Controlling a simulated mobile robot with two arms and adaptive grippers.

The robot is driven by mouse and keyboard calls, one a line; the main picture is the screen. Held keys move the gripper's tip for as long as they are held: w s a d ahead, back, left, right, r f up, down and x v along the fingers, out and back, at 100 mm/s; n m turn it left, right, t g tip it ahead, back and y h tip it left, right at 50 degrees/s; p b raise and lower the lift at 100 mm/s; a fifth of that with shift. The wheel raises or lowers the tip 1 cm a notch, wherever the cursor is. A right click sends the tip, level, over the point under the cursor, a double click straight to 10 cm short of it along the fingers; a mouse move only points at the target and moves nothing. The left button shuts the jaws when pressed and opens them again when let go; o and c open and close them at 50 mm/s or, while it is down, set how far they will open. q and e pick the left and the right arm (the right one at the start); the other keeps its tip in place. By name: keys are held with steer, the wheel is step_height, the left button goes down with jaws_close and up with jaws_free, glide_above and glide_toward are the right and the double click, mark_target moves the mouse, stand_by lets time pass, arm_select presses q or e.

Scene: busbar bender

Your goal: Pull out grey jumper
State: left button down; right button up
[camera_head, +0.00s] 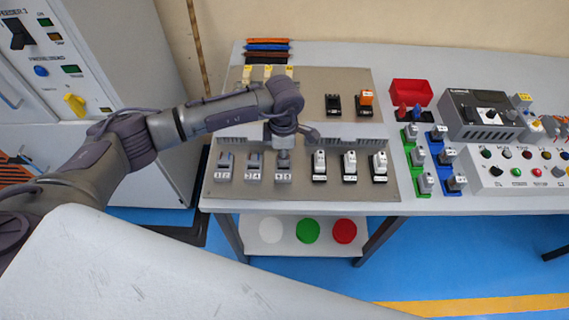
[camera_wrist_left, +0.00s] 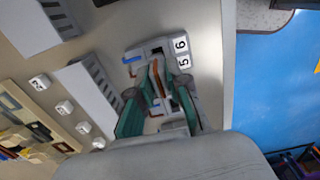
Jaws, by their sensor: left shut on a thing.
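Three grey blocks marked with numbers stand in the front row of the beige board; I take these for the grey jumpers. The one marked 5 6 (camera_head: 284,175) is under my left gripper (camera_head: 283,150). It also shows in the left wrist view (camera_wrist_left: 182,61), with the green-padded fingers of my left gripper (camera_wrist_left: 160,100) around its middle. The gripper is shut on it and hides part of it. An orange-brown strip shows between the fingers. Whether the block is still seated cannot be told. The blocks 3 4 (camera_head: 254,171) and 1 2 (camera_head: 225,168) stand to its left. My right gripper is not in view.
Several white-and-black blocks (camera_head: 349,165) stand to the right in the same row. A grey slotted duct (camera_head: 345,134) runs behind. A red bin (camera_head: 411,92) and a control box (camera_head: 482,114) stand further right. Coloured strips (camera_head: 267,46) lie at the back left.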

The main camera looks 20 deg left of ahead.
arm_select(q)
steer(key=shift+r+p, duration=1.3)
steer(key=shift+r, duration=1.2)
